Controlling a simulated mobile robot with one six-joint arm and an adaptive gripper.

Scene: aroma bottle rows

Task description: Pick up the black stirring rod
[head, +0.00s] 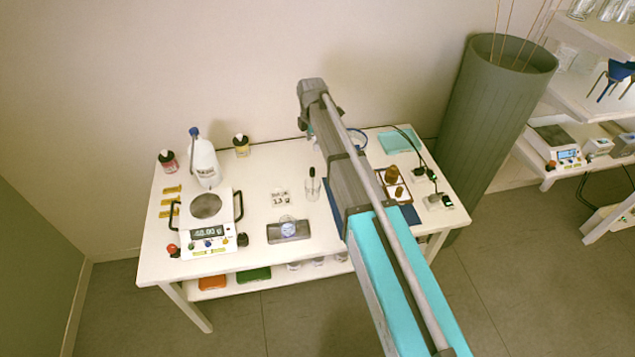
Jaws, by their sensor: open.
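A thin dark rod (312,173), which looks like the black stirring rod, stands in a small clear glass (313,190) near the middle of the white table (262,180). Its upper end shows above the rim, and it is too small to make out in detail. My arm crosses the picture from the lower right up to the table's back and passes just to the right of the glass. I cannot make out my gripper's fingers; they are not visible in this view.
A scale (207,225), a white bottle (204,162) and two small dark-capped bottles are on the left. A tray (402,190) with brown bottles is on the right. A tall grey bin (490,110) stands beside the table.

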